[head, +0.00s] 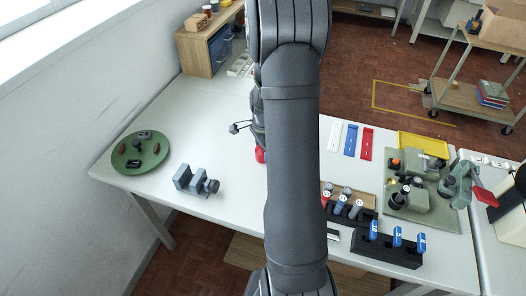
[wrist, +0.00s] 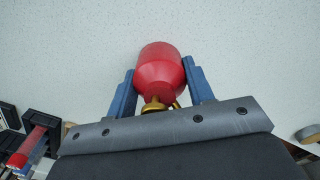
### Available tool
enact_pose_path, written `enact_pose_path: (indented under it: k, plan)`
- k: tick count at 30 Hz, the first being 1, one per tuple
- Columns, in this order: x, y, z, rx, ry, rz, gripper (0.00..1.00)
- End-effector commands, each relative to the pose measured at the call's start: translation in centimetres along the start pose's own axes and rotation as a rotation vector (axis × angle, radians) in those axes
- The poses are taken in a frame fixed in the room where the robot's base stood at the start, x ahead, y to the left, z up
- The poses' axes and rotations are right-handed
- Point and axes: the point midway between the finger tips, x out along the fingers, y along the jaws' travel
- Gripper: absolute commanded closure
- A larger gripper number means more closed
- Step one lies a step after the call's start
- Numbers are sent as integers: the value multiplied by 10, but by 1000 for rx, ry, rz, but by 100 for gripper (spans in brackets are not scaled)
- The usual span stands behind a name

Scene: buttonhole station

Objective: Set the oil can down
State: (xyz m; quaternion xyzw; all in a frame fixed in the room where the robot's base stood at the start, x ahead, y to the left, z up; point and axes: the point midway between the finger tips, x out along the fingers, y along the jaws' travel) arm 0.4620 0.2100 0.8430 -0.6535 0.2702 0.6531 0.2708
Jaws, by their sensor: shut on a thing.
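The oil can is red with a brass-coloured part at its near end. In the wrist view the oil can (wrist: 160,72) sits between the two blue fingers of my gripper (wrist: 160,68), which is shut on it. Pale speckled table surface fills the view behind it. In the head view only a bit of the red oil can (head: 260,155) shows at the left edge of my arm, over the middle of the white table (head: 225,130). My arm hides most of the gripper there. I cannot tell whether the can touches the table.
A green round tray (head: 128,163) with small dark parts and a grey vise (head: 190,180) stand at the left. White, blue and red strips (head: 350,140), a black rack (head: 385,246) and a green machine (head: 412,200) stand at the right. The table left of my arm has clear room.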

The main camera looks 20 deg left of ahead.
Motion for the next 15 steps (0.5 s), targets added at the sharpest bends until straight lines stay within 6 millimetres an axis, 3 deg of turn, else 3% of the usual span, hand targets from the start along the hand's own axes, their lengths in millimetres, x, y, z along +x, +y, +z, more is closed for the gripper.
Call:
enact_pose_path:
  k: [8,14,15]
  plan:
    - [-12,-1,0,0,1,-3,89]
    - [-45,-1,0,0,2,-5,89]
    - [-49,8,-8,4,1,-2,89]
